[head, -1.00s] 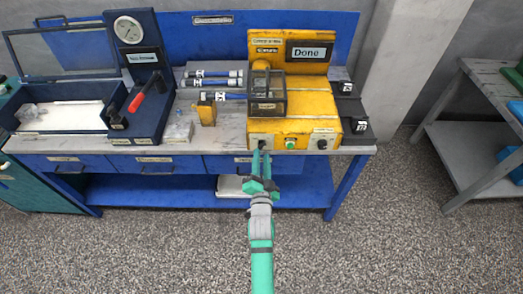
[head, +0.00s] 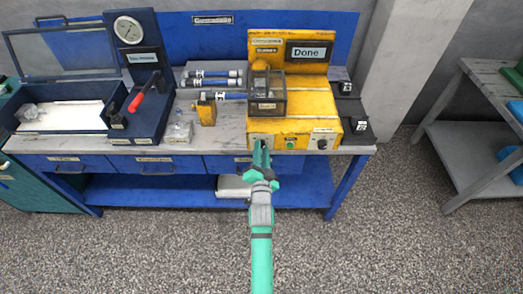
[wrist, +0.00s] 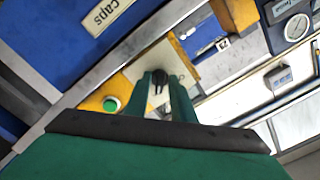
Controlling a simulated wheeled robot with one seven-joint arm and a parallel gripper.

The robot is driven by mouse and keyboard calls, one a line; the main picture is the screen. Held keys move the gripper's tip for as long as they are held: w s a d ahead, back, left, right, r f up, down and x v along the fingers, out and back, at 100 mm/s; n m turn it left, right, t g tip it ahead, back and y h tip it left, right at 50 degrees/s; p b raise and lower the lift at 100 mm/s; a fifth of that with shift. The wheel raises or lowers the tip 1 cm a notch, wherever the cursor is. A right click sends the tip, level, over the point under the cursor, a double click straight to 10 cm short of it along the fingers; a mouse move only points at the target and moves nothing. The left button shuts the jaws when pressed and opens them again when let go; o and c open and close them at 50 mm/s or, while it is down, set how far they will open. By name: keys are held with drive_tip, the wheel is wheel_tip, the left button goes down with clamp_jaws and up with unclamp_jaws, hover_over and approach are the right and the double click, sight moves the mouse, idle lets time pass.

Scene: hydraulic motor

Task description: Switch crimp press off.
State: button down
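The yellow crimp press (head: 305,118) stands on the right part of the blue bench, with a display (head: 309,52) reading "Done". Its front panel carries a black switch knob at the left, a green button (head: 291,143) in the middle and another black knob (head: 322,144) at the right. My gripper (head: 262,148) is at the left switch. In the wrist view its two green fingers stand close on both sides of the black switch knob (wrist: 159,80) and appear closed on it. The green button also shows in the wrist view (wrist: 111,104).
A dark blue test stand (head: 135,60) with a gauge and red lever is at the left. Hoses (head: 212,84) and a small yellow block (head: 206,113) lie between it and the press. A grey shelf (head: 470,130) stands at the far right. The floor in front is clear.

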drive_tip(key=n, duration=0.5)
drive_tip(key=shift+w, duration=0.1)
drive_tip(key=n, duration=0.6)
drive_tip(key=shift+r, duration=0.1)
drive_tip(key=n, duration=0.3)
drive_tip(key=shift+r+n, duration=0.1)
drive_tip(key=shift+n, duration=1.9)
drive_tip(key=c, duration=1.8)
unclamp_jaws()
drive_tip(key=shift+d, duration=0.1)
